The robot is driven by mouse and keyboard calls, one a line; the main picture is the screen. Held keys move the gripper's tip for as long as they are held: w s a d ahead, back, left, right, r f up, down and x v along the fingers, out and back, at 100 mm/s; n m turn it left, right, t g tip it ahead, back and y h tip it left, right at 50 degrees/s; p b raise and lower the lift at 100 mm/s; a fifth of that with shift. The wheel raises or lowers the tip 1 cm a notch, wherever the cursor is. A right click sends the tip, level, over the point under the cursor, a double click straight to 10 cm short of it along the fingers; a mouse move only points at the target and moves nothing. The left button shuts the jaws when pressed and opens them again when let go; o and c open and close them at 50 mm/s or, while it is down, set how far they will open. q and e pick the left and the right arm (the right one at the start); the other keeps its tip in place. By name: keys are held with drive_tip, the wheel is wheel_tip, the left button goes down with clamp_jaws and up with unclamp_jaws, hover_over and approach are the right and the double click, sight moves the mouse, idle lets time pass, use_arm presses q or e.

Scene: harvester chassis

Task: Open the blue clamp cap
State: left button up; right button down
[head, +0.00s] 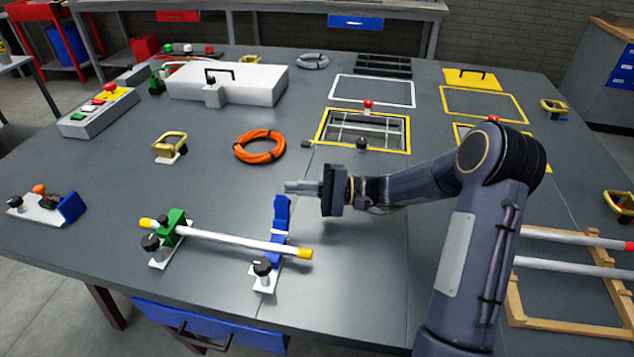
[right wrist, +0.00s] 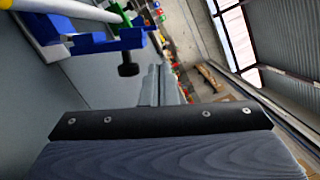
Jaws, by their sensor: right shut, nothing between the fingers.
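The blue clamp cap (head: 281,213) sticks up at the far side of the blue clamp base (head: 276,250), swung away from the white pipe (head: 230,240). The pipe lies across the base with its upper side showing there. The blue clamp also shows in the right wrist view (right wrist: 95,43), top left, with a black knob (right wrist: 128,69). My right gripper (head: 290,187) is shut and empty, its pale fingers just beyond the cap's upper end; I cannot tell whether they touch it. The fingers also show in the right wrist view (right wrist: 163,86). My left gripper is out of view.
A green clamp (head: 174,226) stands over the pipe's left part. Black knobs on white plates stand in front of both clamps (head: 262,266). An orange cable coil (head: 259,147) and a yellow-framed opening (head: 362,129) lie farther back.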

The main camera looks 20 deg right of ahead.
sight(283, 196)
drive_tip(key=shift+s+a+r, duration=0.25)
drive_tip(key=shift+s+a, duration=0.1)
drive_tip(key=shift+s, duration=0.2)
drive_tip(key=shift+s+a+r, duration=0.25)
drive_tip(key=shift+s+a, duration=0.05)
drive_tip(key=shift+s, duration=0.25)
drive_tip(key=n+b, duration=0.1)
drive_tip(key=s+n+b, duration=0.1)
drive_tip(key=b, duration=0.1)
drive_tip(key=shift+s+a+r+b, duration=0.15)
drive_tip(key=shift+a+r+b, duration=0.15)
drive_tip(key=shift+a, duration=0.1)
drive_tip(key=shift+s+a+r+n+g+h, duration=0.1)
drive_tip(key=shift+r+n+g+h, duration=0.2)
drive_tip(key=shift+n, duration=0.2)
